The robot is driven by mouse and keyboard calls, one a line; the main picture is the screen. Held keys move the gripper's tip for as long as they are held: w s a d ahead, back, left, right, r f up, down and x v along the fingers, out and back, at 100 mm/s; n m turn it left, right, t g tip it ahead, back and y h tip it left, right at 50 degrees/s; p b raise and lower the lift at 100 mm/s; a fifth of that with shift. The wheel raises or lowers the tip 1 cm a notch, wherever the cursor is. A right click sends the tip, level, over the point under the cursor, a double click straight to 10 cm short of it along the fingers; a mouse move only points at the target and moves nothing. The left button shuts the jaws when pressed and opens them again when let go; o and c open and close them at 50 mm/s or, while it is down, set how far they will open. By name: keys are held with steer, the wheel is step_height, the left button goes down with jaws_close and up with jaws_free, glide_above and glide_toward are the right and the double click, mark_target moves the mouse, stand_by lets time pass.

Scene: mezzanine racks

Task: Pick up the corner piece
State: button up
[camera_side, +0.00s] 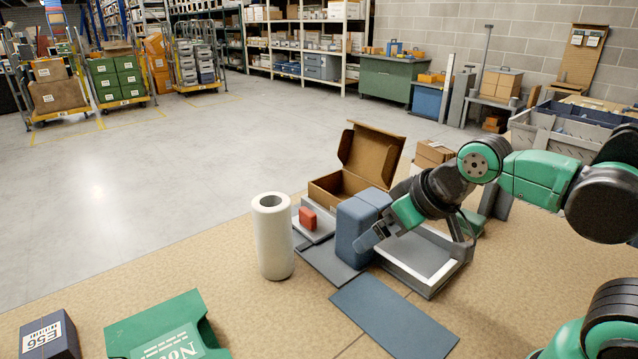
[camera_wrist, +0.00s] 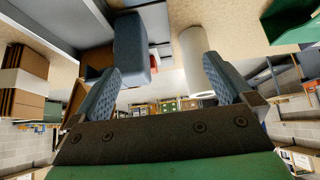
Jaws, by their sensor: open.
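A rounded blue-grey block (camera_side: 355,232), with a stepped smaller part behind it, stands upright on a dark flat sheet; it may be the corner piece, but I cannot tell for sure. It also shows in the wrist view (camera_wrist: 131,48), next to my left fingertip. My gripper (camera_side: 384,230) is at the block's right side in the side view, seemingly close to it. In the wrist view my two textured fingers stand wide apart with nothing held between them (camera_wrist: 163,66). Whether a finger touches the block is unclear.
A white roll (camera_side: 273,238) stands left of the block. A small red piece (camera_side: 307,218) sits on a grey tray. An open cardboard box (camera_side: 372,158) is behind; a white-rimmed grey tray (camera_side: 428,284) lies right. A blue mat (camera_side: 395,318) lies in front.

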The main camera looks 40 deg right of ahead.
step_height(320, 180, up, 5)
steer(key=m+g+h, duration=0.9)
steer(key=m+h, duration=0.4)
steer(key=m, duration=0.6)
glide_above(497, 200)
steer(key=shift+s+a+f, duration=0.1)
steer(key=shift+a+f, duration=0.1)
steer(key=shift+f, duration=2.8)
steer(key=shift+s+a+f, duration=0.1)
steer(key=shift+a+f, duration=0.1)
steer(key=shift+f, duration=2.8)
steer(key=shift+h, duration=0.3)
steer(key=shift+c, duration=0.2)
